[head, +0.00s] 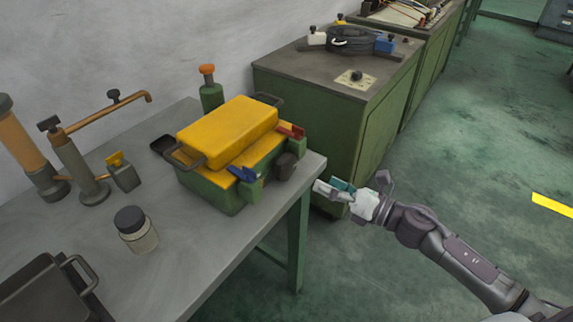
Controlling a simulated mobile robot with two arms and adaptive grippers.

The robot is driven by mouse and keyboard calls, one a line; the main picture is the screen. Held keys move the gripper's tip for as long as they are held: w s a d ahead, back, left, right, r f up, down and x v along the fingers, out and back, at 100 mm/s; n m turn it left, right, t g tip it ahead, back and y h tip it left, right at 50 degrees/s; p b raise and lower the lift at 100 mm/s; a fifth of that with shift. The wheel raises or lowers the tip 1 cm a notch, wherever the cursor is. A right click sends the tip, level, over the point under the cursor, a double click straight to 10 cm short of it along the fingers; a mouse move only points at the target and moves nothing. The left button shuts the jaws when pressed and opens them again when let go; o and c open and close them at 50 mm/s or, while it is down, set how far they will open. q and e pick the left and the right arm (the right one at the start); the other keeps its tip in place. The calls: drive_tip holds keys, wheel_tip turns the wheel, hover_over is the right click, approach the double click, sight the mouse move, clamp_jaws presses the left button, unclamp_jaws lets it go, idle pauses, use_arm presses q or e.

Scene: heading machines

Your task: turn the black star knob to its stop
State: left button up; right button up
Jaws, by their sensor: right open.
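A dark, lobed knob (286,166), which looks like the black star knob, sits on the right end of a green and yellow box-shaped machine (215,193) on the grey bench. Its turn position cannot be made out. My right gripper (350,182) is open and empty, to the right of the knob and apart from it, beyond the bench edge. My left gripper is not in view.
A blue lever (243,174) and a red lever (291,131) flank the knob. A jar (137,230), a green bottle (210,93) and a pump-like stand (75,160) share the bench (195,250). A green cabinet (300,100) stands behind. The floor at right is clear.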

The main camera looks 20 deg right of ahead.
sight(291, 168)
drive_tip(key=p+x, duration=0.2)
drive_tip(key=x, duration=0.7)
drive_tip(key=shift+w+a, duration=0.25)
drive_tip(key=shift+w, duration=0.05)
drive_tip(key=shift+w+a, duration=0.25)
drive_tip(key=shift+w, duration=0.05)
drive_tip(key=shift+c, duration=1.4)
drive_tip(key=c, duration=0.9)
drive_tip(key=shift+r+m+p, duration=0.1)
drive_tip(key=shift+m+p, duration=0.3)
drive_tip(key=shift+m, duration=1.7)
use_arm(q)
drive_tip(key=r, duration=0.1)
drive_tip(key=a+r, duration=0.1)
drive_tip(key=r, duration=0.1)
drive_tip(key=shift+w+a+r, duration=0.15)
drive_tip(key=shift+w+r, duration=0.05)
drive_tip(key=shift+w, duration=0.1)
